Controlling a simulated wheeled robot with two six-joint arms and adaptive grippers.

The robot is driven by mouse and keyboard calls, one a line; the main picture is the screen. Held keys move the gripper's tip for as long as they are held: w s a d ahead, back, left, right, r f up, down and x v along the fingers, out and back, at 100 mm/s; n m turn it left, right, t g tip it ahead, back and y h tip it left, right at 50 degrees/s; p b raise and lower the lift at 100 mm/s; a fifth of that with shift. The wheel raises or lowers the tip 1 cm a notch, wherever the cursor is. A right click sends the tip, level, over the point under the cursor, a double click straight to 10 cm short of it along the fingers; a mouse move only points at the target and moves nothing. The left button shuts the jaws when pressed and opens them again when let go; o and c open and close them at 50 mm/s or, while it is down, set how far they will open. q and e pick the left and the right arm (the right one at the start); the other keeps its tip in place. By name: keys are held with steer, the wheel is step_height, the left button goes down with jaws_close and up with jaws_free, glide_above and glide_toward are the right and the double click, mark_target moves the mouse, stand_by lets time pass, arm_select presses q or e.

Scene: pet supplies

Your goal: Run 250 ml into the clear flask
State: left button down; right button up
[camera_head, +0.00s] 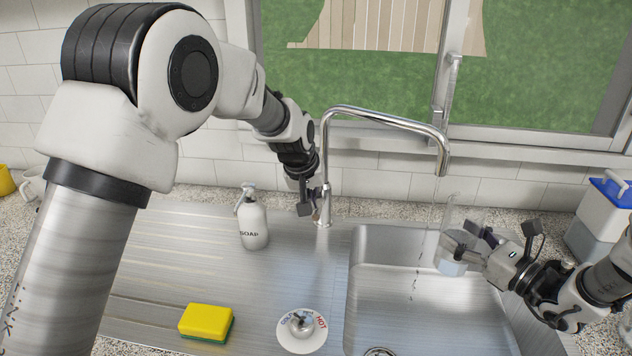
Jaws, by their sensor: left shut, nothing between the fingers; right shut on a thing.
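The clear flask (452,267) is upright over the right side of the sink, below the tap's spout (443,162). My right gripper (470,243) is shut on it from the right and hides part of its wall. A thin, faint trickle runs down from the spout, and dark drops or streaks show lower in the basin left of the flask. I cannot tell whether water enters the flask, and its level is not readable. My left gripper (305,203) is shut and empty beside the base of the chrome tap (325,170); contact with the tap's lever is unclear.
A round COLD/HOT control (302,328) sits on the counter left of the sink basin (385,300). A soap bottle (253,226) and a yellow-green sponge (206,321) stand on the steel drainer. A blue-lidded container (600,215) is at far right.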

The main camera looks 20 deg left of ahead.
arm_select(q)
steer(key=shift+s+f, duration=0.4)
steer(key=shift+f, duration=0.45)
arm_select(e)
steer(key=shift+w, duration=0.1)
arm_select(q)
steer(key=shift+s+d+f, duration=0.1)
steer(key=shift+s+f, duration=0.1)
steer(key=shift+f, duration=0.1)
steer(key=shift+s+f, duration=0.1)
steer(key=shift+f, duration=0.05)
